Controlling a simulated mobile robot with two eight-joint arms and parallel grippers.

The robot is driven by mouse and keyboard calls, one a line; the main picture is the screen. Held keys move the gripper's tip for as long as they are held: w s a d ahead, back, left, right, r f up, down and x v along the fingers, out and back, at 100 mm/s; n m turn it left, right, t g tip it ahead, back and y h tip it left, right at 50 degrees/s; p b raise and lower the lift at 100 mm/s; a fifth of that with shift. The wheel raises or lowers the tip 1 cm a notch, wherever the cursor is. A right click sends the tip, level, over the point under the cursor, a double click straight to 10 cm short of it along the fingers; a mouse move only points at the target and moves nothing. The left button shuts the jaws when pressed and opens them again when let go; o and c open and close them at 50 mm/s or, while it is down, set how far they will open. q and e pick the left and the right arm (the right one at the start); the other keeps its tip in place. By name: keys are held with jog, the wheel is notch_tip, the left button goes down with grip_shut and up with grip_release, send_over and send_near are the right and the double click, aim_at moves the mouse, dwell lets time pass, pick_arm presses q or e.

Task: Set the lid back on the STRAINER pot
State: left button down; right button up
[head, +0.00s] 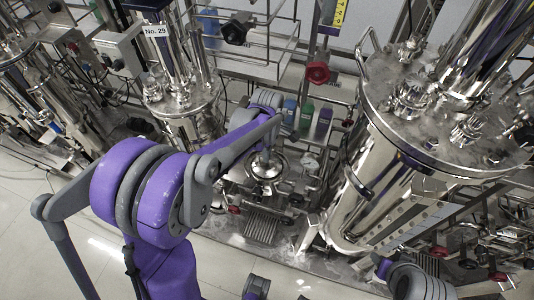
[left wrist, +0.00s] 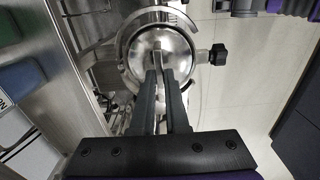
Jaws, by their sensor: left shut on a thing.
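My left gripper (left wrist: 158,74) is shut on the handle of a shiny round metal lid (left wrist: 178,44). The strainer pot (left wrist: 192,92) shows as a metal ring around and below the lid in the left wrist view. The lid lies roughly over the pot's mouth; I cannot tell whether it touches the rim. In the head view the left gripper (head: 264,146) points down at the lid (head: 267,171), low between the large vessels, and my arm hides part of it. My right gripper does not show.
A black knob (left wrist: 218,54) sticks out right of the pot. A large steel vessel (head: 365,180) stands to the right, another (head: 190,110) to the left. Several colored bottles (head: 306,116) and a red valve wheel (head: 318,73) are behind. Open floor lies on the near left.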

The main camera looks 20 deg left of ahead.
pick_arm(q)
jog(key=c, duration=0.8)
grip_release()
jog(key=shift+c, duration=0.2)
notch_tip(320, 180, up, 11)
jog(key=shift+p, duration=0.4)
jog(key=s+d+m+t+p, duration=0.1)
jog(key=s+d+m+t, duration=0.1)
jog(key=s+m, duration=0.7)
jog(key=s+d+f+m+t+p, duration=0.1)
jog(key=s+d+m+t, duration=0.1)
jog(key=s+m, duration=0.7)
jog(key=shift+f+m+t, duration=0.25)
jog(key=shift+m+t, duration=0.35)
jog(key=shift+t, duration=0.1)
